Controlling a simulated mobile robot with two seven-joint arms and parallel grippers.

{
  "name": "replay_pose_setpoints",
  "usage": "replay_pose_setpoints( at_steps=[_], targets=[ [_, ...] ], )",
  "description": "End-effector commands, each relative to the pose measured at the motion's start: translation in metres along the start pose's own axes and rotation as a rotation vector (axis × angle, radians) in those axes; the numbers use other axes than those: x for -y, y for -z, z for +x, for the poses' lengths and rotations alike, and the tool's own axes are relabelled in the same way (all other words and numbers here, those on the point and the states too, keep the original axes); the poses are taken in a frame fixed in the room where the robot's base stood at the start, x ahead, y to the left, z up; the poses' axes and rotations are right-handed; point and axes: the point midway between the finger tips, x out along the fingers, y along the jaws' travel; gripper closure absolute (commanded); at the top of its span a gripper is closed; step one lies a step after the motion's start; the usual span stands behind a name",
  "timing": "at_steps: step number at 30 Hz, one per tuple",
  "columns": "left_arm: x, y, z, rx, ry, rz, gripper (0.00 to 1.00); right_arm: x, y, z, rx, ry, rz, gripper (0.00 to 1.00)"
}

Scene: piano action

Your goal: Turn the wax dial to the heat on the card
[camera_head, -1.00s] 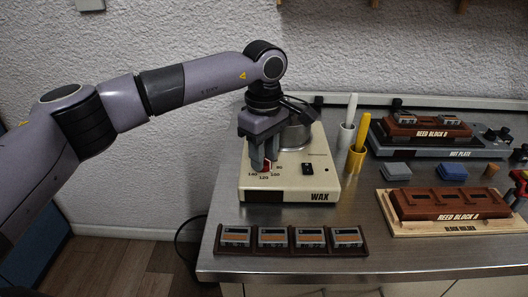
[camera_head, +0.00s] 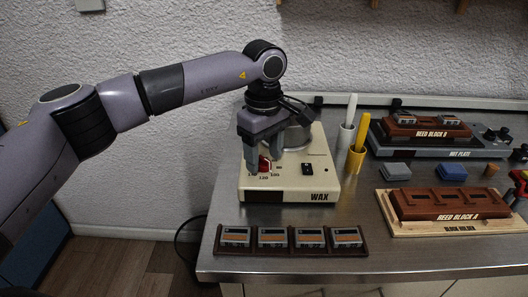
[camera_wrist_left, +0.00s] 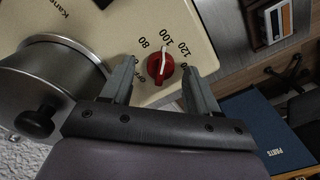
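The wax heater (camera_head: 318,175) is a cream box marked WAX, with a metal pot (camera_head: 297,135) on top. Its red wax dial (camera_head: 264,165) has a white pointer. In the left wrist view the dial (camera_wrist_left: 160,70) has its pointer near the 100 mark; OFF, 80 and 120 also show. My left gripper (camera_head: 265,162) is over the heater with its fingers apart, one on each side of the dial. In the left wrist view the open fingers (camera_wrist_left: 160,85) show gaps to the dial. I cannot make out the card. My right gripper is not in view.
A dark tray (camera_head: 292,252) with several metal pieces lies in front of the heater. White and yellow cylinders (camera_head: 355,158) stand to its right. Reed block A (camera_head: 440,203) lies at right front, with the hot plate (camera_head: 446,150) behind it. Steel bench is clear between tray and reed block.

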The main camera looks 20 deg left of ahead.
Motion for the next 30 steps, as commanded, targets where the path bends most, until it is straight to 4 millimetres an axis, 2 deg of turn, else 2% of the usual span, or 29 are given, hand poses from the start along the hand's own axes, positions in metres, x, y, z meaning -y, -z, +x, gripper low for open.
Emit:
replay_pose_setpoints(
  at_steps=[5, 15, 18, 30],
  targets=[
    [0.000, 0.000, -0.004, 0.000, 0.000, 0.000, 0.40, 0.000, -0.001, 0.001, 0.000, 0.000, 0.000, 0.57],
    [-0.001, 0.000, -0.057, 0.000, -0.002, 0.001, 0.40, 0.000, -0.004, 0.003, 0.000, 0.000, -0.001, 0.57],
    [0.000, 0.000, -0.066, 0.000, -0.001, 0.000, 0.40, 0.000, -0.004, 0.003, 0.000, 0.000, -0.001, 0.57],
    [0.000, 0.000, -0.071, 0.000, 0.000, 0.000, 0.40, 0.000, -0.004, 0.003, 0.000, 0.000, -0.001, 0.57]
  ],
)
